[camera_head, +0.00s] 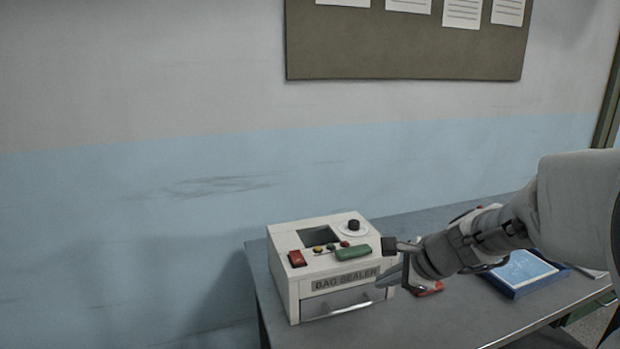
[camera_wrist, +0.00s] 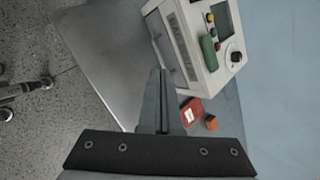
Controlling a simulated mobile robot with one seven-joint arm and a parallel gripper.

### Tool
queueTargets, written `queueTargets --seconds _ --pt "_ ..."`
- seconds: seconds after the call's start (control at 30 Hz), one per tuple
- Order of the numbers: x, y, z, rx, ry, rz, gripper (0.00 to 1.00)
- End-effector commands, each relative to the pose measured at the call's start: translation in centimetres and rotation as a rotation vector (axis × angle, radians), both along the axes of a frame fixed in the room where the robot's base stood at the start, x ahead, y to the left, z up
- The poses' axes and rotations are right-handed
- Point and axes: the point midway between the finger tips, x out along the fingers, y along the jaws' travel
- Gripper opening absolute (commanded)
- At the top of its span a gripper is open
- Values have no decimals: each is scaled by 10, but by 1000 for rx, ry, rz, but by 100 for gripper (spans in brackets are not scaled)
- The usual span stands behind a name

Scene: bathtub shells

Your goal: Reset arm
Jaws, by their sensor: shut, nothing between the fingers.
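My gripper (camera_head: 402,262) is at the right side of a white bag sealer (camera_head: 286,283), close to its front right corner, with the arm reaching in from the right. In the wrist view my gripper (camera_wrist: 161,72) points past the sealer's front, its two fingers together with nothing between them. The bag sealer (camera_wrist: 190,45) has a small dark screen, a knob, a red switch, a green switch and small buttons on top. A metal handle (camera_head: 345,308) runs across its front. I cannot tell from the head view whether my fingers touch the sealer.
The sealer stands on a grey table (camera_head: 420,325). A red item (camera_wrist: 190,108) and an orange item (camera_wrist: 211,123) lie beside it. A blue tray (camera_head: 512,291) lies to the right, partly behind my arm. A notice board (camera_head: 400,48) hangs above.

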Motion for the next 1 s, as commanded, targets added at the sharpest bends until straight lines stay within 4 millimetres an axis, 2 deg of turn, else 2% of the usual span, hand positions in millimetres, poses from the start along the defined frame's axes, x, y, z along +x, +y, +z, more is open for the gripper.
queueTargets --seconds 0.03,0.2,0.3,0.43,0.6,0.8,1.0 --pt "-17 11 20 -78 -32 106 0" --pt "-76 34 52 -345 -109 458 0" --pt "-111 40 66 -504 -148 654 0" --pt "-154 39 81 -715 -191 899 0" --pt "-200 27 92 -964 -215 1171 0" --pt "-228 13 97 -1136 -213 1349 0" --pt "-233 10 96 -1172 -208 1386 0"
